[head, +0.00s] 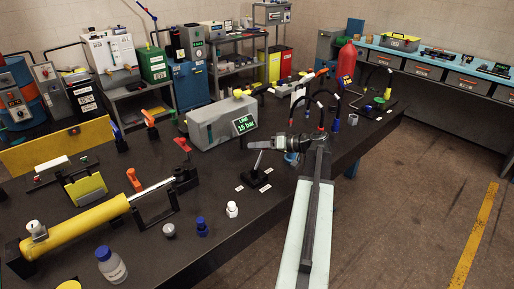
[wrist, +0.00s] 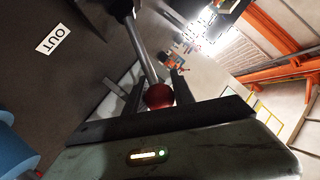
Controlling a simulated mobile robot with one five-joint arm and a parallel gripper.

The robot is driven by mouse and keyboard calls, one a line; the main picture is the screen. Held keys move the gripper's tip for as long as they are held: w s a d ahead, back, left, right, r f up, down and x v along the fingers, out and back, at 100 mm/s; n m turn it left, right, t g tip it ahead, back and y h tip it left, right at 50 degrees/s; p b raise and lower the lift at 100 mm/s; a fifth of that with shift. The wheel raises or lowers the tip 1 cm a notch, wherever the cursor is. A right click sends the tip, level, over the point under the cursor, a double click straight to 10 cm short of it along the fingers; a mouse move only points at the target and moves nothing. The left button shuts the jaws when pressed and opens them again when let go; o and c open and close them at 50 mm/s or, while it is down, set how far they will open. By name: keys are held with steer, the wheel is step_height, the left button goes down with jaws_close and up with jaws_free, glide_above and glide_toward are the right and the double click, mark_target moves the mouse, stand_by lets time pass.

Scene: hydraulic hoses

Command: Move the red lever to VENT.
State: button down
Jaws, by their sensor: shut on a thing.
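The red lever has a red ball knob (wrist: 158,96) on a grey metal shaft (wrist: 140,48) in the wrist view. My gripper (wrist: 150,90) has its fingers on both sides of the knob and is shut on it. In the head view, the lever's shaft (head: 258,162) rises, slightly tilted, from a black base (head: 257,179) to my gripper (head: 252,143), which hides the knob. Small white labels (head: 239,188) lie around the base, too small to read there. I cannot make out a VENT label.
A grey unit (head: 218,123) with a green screen reading LINE 15 bar stands behind the lever. Black looped hoses stand to the right of my gripper. A white fitting (head: 232,209) and blue fitting (head: 202,227) stand in front left. A yellow cylinder (head: 80,227) lies farther left.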

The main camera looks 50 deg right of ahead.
steer(key=a+n+p, duration=0.1)
steer(key=a+h+p, duration=0.1)
steer(key=a+p, duration=0.1)
steer(key=a+n+g+h+p, duration=0.1)
steer(key=a, duration=0.1)
steer(key=shift+w+r+n, duration=0.1)
steer(key=shift+r+n, duration=0.2)
steer(key=shift+r, duration=0.1)
steer(key=c, duration=1.1)
jaws_free()
steer(key=shift+d, duration=0.1)
steer(key=shift+o, duration=0.2)
